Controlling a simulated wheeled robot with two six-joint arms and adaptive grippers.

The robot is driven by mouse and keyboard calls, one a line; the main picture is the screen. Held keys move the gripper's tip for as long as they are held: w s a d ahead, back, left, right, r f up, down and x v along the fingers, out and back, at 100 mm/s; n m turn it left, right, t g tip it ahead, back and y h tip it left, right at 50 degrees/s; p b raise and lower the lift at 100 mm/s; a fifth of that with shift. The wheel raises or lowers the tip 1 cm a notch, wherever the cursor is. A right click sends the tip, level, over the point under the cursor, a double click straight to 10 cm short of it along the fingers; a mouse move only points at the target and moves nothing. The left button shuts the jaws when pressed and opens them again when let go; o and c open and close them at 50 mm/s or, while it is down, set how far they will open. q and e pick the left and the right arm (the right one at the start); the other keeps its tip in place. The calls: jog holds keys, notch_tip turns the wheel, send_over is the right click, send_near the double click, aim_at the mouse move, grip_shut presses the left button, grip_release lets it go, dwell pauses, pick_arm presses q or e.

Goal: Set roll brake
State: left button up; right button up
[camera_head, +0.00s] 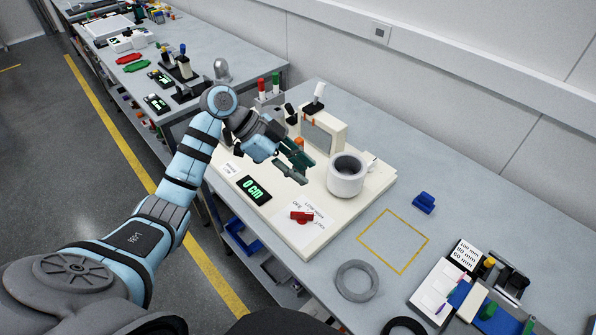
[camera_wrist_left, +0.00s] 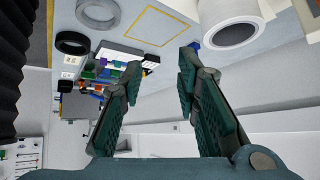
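A white roll (camera_head: 346,178) with a dark hollow core stands on a cream board (camera_head: 310,240). It also shows at the top of the left wrist view (camera_wrist_left: 232,36). A red knob (camera_head: 301,216) sits on a printed white label at the board's front. A black display (camera_head: 254,190) reads 0 cm in green. An orange knob (camera_head: 299,143) shows just behind my left gripper (camera_head: 297,170). The gripper is left of the roll, above the board. In the left wrist view its dark green fingers (camera_wrist_left: 154,70) are apart with nothing between them. My right gripper is not in view.
A cream frame (camera_head: 337,136) stands behind the roll. To the right are a yellow outlined square (camera_head: 393,241), a grey ring (camera_head: 357,280), a blue block (camera_head: 424,202) and a tray with sample parts (camera_head: 440,293). The tabletop inside the yellow square is clear.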

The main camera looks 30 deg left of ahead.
aim_at(301, 213)
pick_arm(q)
jog(key=s+a+f+n+g+y+b, duration=0.1)
jog(key=s+a+f+n+y+b, duration=0.1)
jog(key=a+f+y, duration=0.2)
jog(key=x, duration=1.3)
jog(key=shift+a+f+b, duration=0.1)
jog(key=shift+f+b, duration=0.2)
jog(key=shift+b, duration=0.1)
jog(key=shift+f, duration=0.2)
jog(key=shift+w+m, duration=0.1)
jog(key=shift+m, duration=0.2)
grip_shut()
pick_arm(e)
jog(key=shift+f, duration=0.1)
